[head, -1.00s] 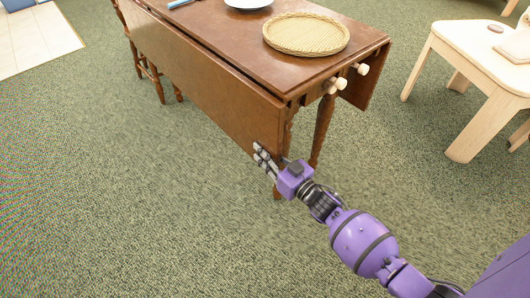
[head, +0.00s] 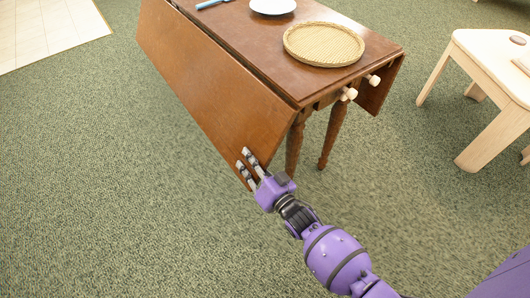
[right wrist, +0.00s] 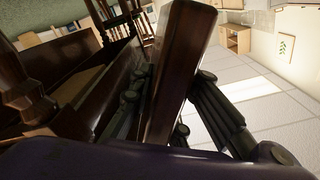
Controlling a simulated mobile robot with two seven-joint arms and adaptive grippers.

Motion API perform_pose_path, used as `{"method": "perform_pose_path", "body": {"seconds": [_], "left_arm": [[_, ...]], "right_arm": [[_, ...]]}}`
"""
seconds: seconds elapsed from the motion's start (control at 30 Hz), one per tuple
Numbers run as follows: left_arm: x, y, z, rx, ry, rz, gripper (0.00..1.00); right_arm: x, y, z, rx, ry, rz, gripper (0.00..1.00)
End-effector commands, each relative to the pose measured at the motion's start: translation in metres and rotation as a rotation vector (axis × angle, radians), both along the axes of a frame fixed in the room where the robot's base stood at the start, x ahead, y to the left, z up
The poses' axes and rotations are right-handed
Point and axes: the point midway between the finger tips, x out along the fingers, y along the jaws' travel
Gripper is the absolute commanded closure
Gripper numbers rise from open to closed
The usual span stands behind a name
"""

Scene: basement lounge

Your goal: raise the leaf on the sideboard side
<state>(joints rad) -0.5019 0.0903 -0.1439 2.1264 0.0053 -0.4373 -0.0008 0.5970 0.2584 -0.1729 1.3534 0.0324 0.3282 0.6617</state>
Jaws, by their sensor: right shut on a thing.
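The drop-leaf table has a brown wooden top (head: 262,48). Its near leaf (head: 215,85) slopes down and outward from the top, partly raised. My right gripper (head: 247,165) is at the leaf's lower corner, at the table's near end, shut on its edge. In the right wrist view the leaf's edge (right wrist: 185,65) passes between the fingers (right wrist: 170,112). The far leaf (head: 380,92) hangs down. Two pale wooden knobs (head: 348,94) (head: 373,80) stick out of the table's end below the top. My left gripper is out of view.
On the top are a round wicker tray (head: 323,45), a white plate (head: 272,6) and a blue-handled item (head: 210,4). A pale wooden table (head: 490,80) stands at the right. Green carpet beside the leaf is clear. No sideboard can be made out.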

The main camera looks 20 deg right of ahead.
Motion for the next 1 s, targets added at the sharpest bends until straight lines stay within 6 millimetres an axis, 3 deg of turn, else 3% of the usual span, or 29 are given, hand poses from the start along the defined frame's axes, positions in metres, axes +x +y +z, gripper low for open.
{"method": "perform_pose_path", "body": {"seconds": [0.03,0.3,0.5,0.77,1.0], "left_arm": [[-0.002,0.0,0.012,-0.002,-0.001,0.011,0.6],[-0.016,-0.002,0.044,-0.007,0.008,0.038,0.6],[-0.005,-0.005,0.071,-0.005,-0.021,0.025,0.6],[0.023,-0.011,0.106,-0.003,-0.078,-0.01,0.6],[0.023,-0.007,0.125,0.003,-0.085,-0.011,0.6]], "right_arm": [[-0.004,0.011,0.013,0.051,0.015,0.002,1.0],[-0.018,0.051,0.053,0.291,0.102,0.003,1.0],[-0.026,0.074,0.089,0.47,0.165,0.004,1.0],[-0.033,0.094,0.139,0.695,0.246,0.005,1.0],[-0.035,0.1,0.177,0.862,0.307,0.005,1.0]]}}
